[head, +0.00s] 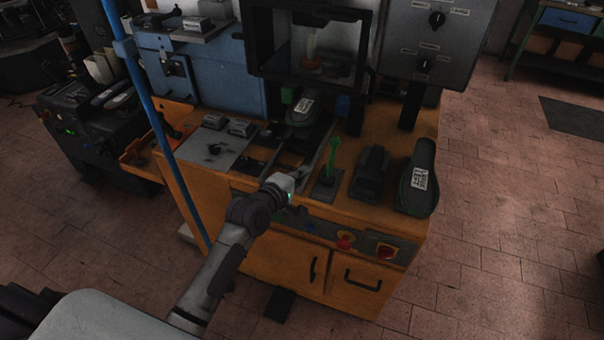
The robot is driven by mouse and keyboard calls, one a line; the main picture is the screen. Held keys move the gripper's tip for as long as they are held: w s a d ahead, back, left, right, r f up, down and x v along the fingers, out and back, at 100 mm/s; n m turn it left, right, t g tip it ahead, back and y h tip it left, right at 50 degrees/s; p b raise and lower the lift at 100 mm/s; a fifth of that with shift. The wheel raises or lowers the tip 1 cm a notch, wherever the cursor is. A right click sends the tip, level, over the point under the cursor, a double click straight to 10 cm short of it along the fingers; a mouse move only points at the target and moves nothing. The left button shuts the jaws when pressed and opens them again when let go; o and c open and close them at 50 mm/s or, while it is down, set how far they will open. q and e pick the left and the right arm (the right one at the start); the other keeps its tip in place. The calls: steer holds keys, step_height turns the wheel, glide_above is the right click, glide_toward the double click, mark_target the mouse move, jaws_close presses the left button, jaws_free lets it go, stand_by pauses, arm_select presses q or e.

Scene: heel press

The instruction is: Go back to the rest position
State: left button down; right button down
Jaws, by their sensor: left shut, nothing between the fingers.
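My left gripper (318,145) reaches in from the lower left, above the front part of the orange workbench (285,262). It is shut and empty, and its narrow fingers are dark against the machine behind. A dark shoe part with a white label (303,106) sits in the press under the window. Another dark shoe with a white label (419,181) lies at the bench's right end. A green-handled lever (331,157) stands just right of my left gripper. My right gripper is not in view.
A black block (370,173) sits between the lever and the right shoe. A blue post (150,105) rises left of the bench. A control box with knobs (436,45) hangs at upper right.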

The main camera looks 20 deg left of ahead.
arm_select(q)
steer(key=shift+w, duration=0.1)
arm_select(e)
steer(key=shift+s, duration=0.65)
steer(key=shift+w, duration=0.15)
